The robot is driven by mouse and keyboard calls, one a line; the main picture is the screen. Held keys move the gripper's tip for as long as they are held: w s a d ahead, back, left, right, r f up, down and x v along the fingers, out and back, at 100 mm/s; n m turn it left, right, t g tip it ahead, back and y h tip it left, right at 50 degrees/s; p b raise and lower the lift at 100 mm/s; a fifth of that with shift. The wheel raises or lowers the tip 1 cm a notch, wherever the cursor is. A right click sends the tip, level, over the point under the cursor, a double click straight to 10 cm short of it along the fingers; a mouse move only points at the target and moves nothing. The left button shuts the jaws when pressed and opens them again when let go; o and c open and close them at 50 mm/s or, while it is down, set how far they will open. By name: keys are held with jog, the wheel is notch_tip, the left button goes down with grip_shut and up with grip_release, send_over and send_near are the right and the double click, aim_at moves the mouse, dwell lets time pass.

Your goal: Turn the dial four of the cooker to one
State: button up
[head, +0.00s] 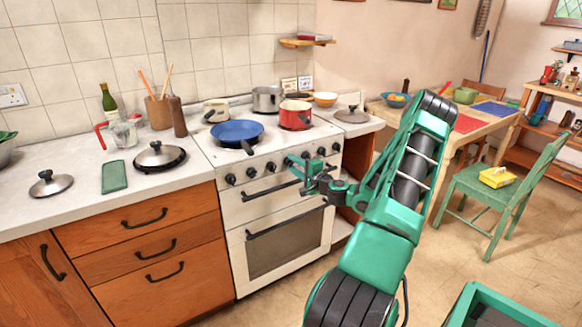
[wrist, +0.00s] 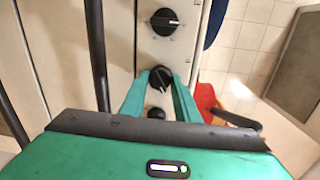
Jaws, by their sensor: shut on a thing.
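The white cooker (head: 285,215) stands in the middle of the head view, with a row of black dials along its front panel. My gripper (head: 291,164) is at this panel, past the three left dials, and covers the spot where dial four sits. In the wrist view the two green fingers of my gripper (wrist: 160,84) close around the sides of dial four (wrist: 161,78). Its setting is too small to read. A neighbouring dial (wrist: 165,21) is free above it, with a white mark on its right. A small black knob (wrist: 156,112) shows between the fingers, nearer the palm.
A blue pan (head: 237,131), a red pot (head: 295,115) and a steel pot (head: 266,98) stand on the hob. The oven handle (head: 285,218) juts out below the panel. A green chair (head: 510,190) stands at the right. The floor before the cooker is clear.

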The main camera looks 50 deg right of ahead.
jog(key=shift+w+a+f, duration=0.1)
jog(key=shift+a, duration=0.1)
jog(key=o, duration=1)
jog(key=shift+o, duration=0.2)
jog(key=shift+d, duration=0.1)
jog(key=shift+s, duration=0.55)
jog(key=v, duration=0.9)
jog(key=shift+s, duration=0.3)
jog(key=shift+a, duration=0.2)
